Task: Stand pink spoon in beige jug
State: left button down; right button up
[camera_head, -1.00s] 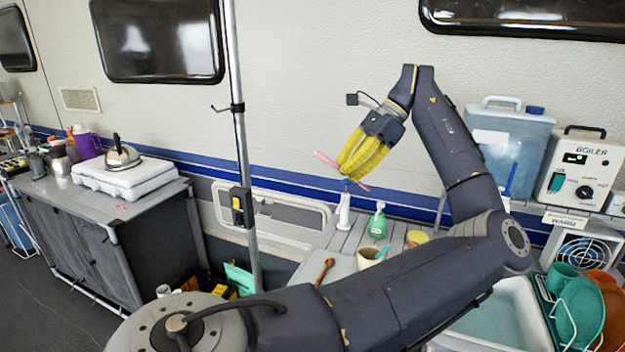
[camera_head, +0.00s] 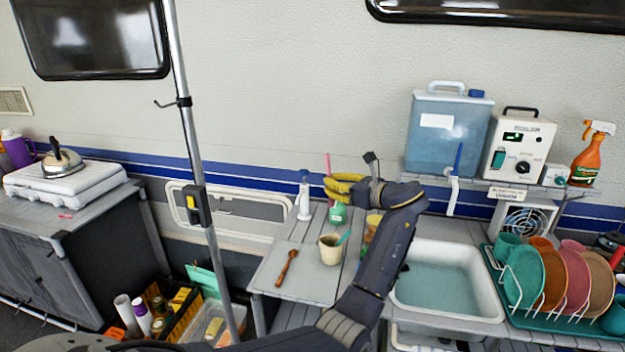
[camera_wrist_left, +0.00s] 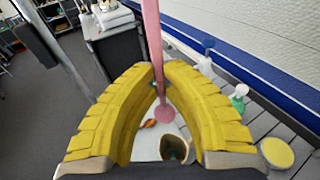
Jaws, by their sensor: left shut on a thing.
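My left gripper (camera_head: 329,187), with yellow fingers, is shut on the pink spoon (camera_head: 328,163). The spoon stands nearly upright in the fingers, its handle rising above them. In the left wrist view the spoon's handle (camera_wrist_left: 152,35) passes between the fingertips (camera_wrist_left: 160,72), and its round end (camera_wrist_left: 164,112) hangs below. The beige jug (camera_head: 329,251) stands on the counter, below and in front of the gripper, apart from the spoon. A teal utensil (camera_head: 344,238) leans in it. The jug (camera_wrist_left: 178,151) also shows beyond the gripper base in the left wrist view. My right gripper is out of view.
A yellow-topped container (camera_head: 373,225) is partly behind my arm. The sink (camera_head: 447,312) and dish rack (camera_head: 560,318) are to the right.

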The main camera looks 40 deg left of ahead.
pick_arm(q)
jog(key=shift+w+y, duration=0.25)
jog(key=shift+y, duration=0.05)
jog(key=shift+w+d+t+y, duration=0.1)
jog(key=shift+t+y, duration=0.3)
jog(key=shift+y, duration=0.1)
jog(key=shift+f, duration=8.6)
jog(key=shift+f, duration=0.1)
jog(key=c, duration=1.5)
grip_release()
jog(key=shift+o, duration=0.2)
jog(key=d, duration=0.4)
jog(key=s+d, duration=0.1)
jog(key=d, duration=0.7)
jog(key=shift+s, duration=0.3)
